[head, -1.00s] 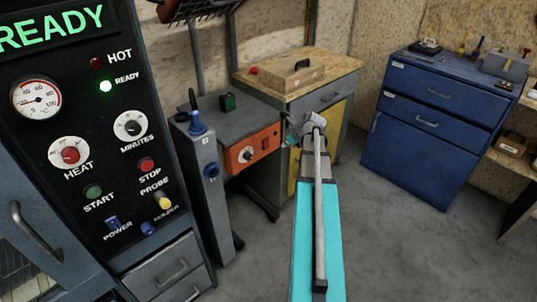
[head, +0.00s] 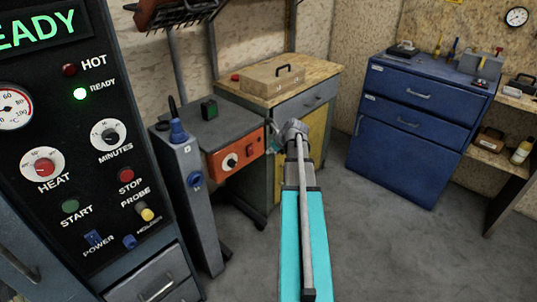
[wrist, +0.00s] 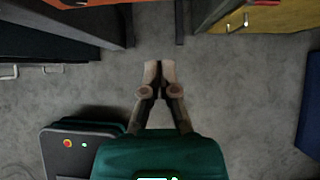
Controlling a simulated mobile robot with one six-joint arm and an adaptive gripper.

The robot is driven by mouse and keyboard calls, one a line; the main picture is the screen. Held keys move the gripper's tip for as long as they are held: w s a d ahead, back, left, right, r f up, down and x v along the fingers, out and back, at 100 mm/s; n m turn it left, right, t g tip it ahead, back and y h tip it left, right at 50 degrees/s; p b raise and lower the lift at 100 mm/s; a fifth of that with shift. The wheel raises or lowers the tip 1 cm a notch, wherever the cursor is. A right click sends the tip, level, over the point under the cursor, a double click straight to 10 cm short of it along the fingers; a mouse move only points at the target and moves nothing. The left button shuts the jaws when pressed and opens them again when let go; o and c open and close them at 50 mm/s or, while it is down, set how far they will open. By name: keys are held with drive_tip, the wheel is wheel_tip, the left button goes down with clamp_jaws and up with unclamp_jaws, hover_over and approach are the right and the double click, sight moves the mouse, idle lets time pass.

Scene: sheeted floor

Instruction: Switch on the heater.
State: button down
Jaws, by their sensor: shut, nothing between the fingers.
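The heater cannot be singled out for certain. A grey unit with an orange front panel (head: 213,167) stands left of centre in the head view, with a round white-rimmed knob (head: 230,161) and a red switch (head: 250,151). A black control panel (head: 105,170) at the left has a lit READY display, a HEAT dial (head: 43,168), a green START button (head: 70,206) and a blue POWER switch (head: 93,238). My gripper (wrist: 159,68) is shut and empty above the floor. In the head view it appears right of the orange panel, and its fingertips are mostly hidden.
A wooden-topped cabinet (head: 318,82) with a yellow door stands behind my gripper. A grey post (head: 205,225) with blue fittings stands between the black panel and the orange-fronted unit. A blue drawer cabinet (head: 400,140) stands at the right. Grey floor (head: 365,240) between is clear.

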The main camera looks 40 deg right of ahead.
sight(250, 151)
drive_tip(key=shift+w+a+f+b, duration=0.1)
drive_tip(key=shift+w+f+b, duration=1)
drive_tip(key=shift+w, duration=0.35)
drive_tip(key=shift+w+a+f+b, duration=0.15)
drive_tip(key=shift+w+f+b, duration=0.9)
drive_tip(key=shift+w, duration=0.45)
drive_tip(key=shift+w+a+f+b, duration=0.1)
drive_tip(key=shift+w+f+b, duration=0.95)
drive_tip(key=shift+w, duration=0.4)
drive_tip(key=shift+f, duration=0.15)
